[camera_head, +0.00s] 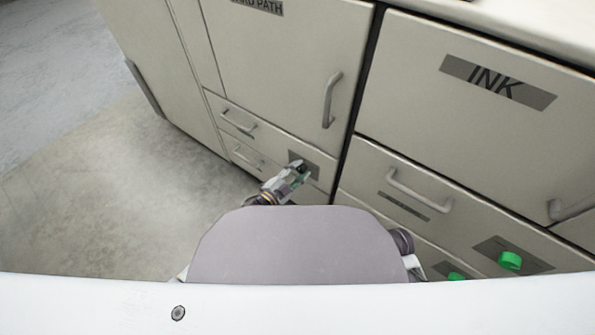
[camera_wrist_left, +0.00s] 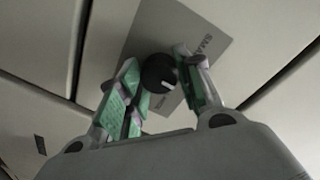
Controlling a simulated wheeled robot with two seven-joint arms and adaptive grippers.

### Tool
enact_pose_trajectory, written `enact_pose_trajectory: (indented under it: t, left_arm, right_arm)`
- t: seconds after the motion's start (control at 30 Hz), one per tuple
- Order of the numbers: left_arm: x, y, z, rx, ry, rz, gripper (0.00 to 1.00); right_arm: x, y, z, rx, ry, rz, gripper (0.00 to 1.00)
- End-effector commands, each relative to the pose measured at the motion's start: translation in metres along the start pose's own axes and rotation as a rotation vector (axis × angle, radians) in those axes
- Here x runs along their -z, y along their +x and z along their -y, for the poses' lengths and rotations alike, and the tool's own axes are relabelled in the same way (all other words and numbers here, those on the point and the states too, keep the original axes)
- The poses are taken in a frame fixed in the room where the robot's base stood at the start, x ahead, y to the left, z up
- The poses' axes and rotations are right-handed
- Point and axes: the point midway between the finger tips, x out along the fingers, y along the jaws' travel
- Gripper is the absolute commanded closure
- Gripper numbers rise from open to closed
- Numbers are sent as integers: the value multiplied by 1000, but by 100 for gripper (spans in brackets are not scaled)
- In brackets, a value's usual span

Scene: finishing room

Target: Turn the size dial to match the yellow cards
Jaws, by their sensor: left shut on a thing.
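The size dial (camera_wrist_left: 158,72) is a round black knob with a small white mark, on a grey label plate (camera_wrist_left: 205,40) in the left wrist view. Part of a word starting "SMA" shows on the plate. My left gripper (camera_wrist_left: 157,82) has its green-padded fingers on either side of the knob and is shut on it. In the head view my left gripper (camera_head: 298,172) reaches the same plate (camera_head: 312,160) on the low cabinet front, and the knob there is mostly hidden by the fingers. No yellow cards are in view. My right gripper is not in view.
A cabinet door with a handle (camera_head: 330,100) is above the plate. Open floor (camera_head: 110,190) lies to the left.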

Motion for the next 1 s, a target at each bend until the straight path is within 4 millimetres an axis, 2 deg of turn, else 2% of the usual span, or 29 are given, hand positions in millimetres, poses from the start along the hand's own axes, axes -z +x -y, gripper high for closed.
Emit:
enact_pose_trajectory:
  t: [0.17,0.2,0.37,0.77,1.0]
  left_arm:
    - [0,0,0,0,-1,-1,89]
    - [0,0,0,0,-1,-1,64]
    - [0,0,0,0,-1,-1,43]
    - [0,-1,0,0,-1,0,42]
    - [0,-12,-1,0,-2,1,42]
  right_arm:
    - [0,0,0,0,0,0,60]
    - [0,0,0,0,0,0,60]
    - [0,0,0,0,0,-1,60]
    - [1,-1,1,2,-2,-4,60]
    - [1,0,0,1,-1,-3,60]
